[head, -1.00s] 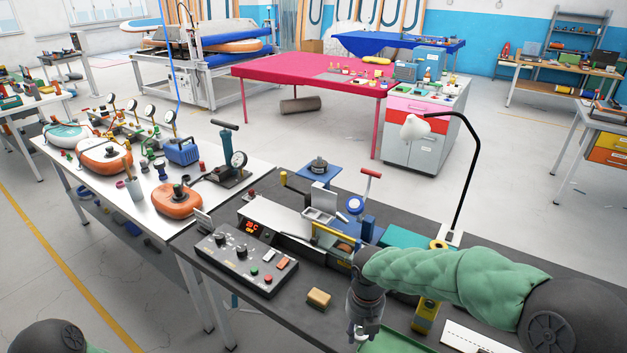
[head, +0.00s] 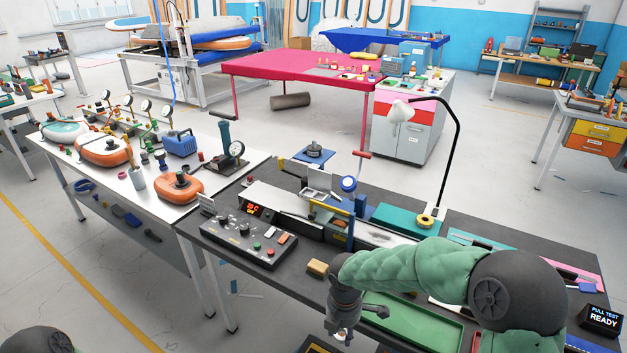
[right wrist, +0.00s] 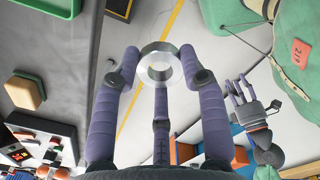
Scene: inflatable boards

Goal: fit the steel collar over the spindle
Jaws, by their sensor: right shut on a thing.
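The steel collar (right wrist: 161,65) is a shiny ring in the right wrist view. My right gripper (right wrist: 152,68) is shut on it, with the ring at its fingertips; the floor shows behind it, beyond the bench edge. In the head view my right gripper (head: 343,334) hangs low at the front of the dark bench, largely hiding the collar. My left gripper (right wrist: 238,92) shows in the right wrist view with its fingers apart and empty. A dark round fixture with a short post (head: 314,149) sits on a blue base at the bench's back; I cannot tell whether it is the spindle.
The dark bench holds a control box (head: 240,237), a sponge-like yellow block (head: 317,267), a green tray (head: 415,325) and a black lamp (head: 452,150). A pull-test display (head: 601,318) stands at the right. A white bench (head: 235,180) with pumps adjoins at the left.

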